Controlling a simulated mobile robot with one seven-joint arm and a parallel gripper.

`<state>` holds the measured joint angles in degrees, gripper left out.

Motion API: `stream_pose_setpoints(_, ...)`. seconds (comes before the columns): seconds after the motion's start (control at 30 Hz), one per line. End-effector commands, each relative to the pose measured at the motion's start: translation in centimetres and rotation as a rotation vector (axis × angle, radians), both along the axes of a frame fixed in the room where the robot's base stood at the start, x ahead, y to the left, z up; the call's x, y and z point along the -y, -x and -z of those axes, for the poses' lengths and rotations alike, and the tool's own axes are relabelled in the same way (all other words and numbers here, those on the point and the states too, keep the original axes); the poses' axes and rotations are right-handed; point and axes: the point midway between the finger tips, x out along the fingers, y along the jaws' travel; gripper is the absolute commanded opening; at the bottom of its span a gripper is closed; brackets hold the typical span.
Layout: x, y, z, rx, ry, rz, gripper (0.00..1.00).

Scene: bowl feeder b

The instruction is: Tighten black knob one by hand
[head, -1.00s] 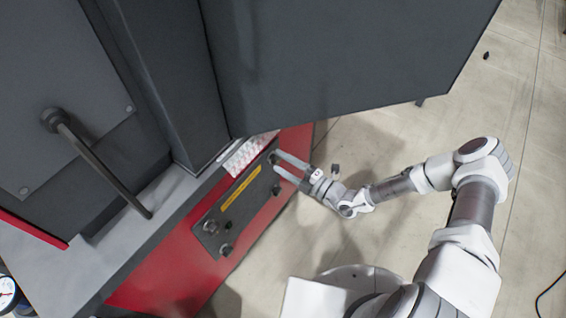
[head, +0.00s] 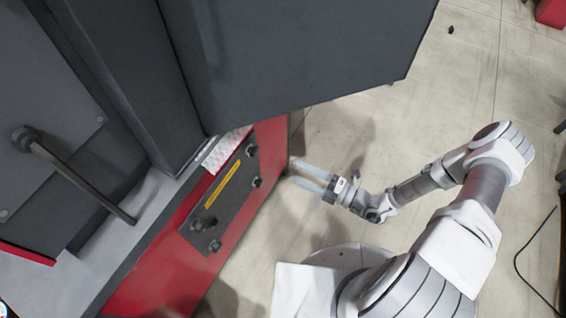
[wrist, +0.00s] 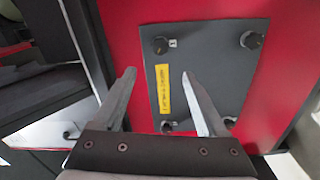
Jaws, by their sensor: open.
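Several black knobs sit at the corners of a dark grey panel (head: 213,208) on the red machine front. In the head view they include an upper one (head: 251,150), one below it (head: 257,182) and a lower one (head: 215,246). The wrist view shows an upper left knob (wrist: 160,45) with a small white tag beside it, and an upper right knob (wrist: 252,40). The lower knobs are partly hidden by my fingers. I cannot tell which is knob one. My gripper (head: 293,172) is open and empty, right of the panel and apart from the knobs.
A yellow label strip (wrist: 163,89) runs between the knobs. A large dark grey housing (head: 310,50) overhangs above the panel. A bar handle (head: 80,180) stands out at left. Open floor (head: 400,130) lies to the right.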

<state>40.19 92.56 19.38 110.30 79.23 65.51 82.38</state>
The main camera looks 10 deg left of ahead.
Motion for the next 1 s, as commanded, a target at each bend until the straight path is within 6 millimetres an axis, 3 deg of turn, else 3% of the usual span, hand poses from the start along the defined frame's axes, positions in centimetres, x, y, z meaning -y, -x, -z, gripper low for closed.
stream_pose_setpoints(0.1,1.9,0.7,0.0,-0.001,0.0,0.001,0.75)
stream_pose_setpoints(0.3,3.2,1.4,0.0,-0.001,-0.001,-0.001,0.75)
stream_pose_setpoints(1.0,3.5,1.3,-0.6,0.031,0.024,-0.025,0.75)
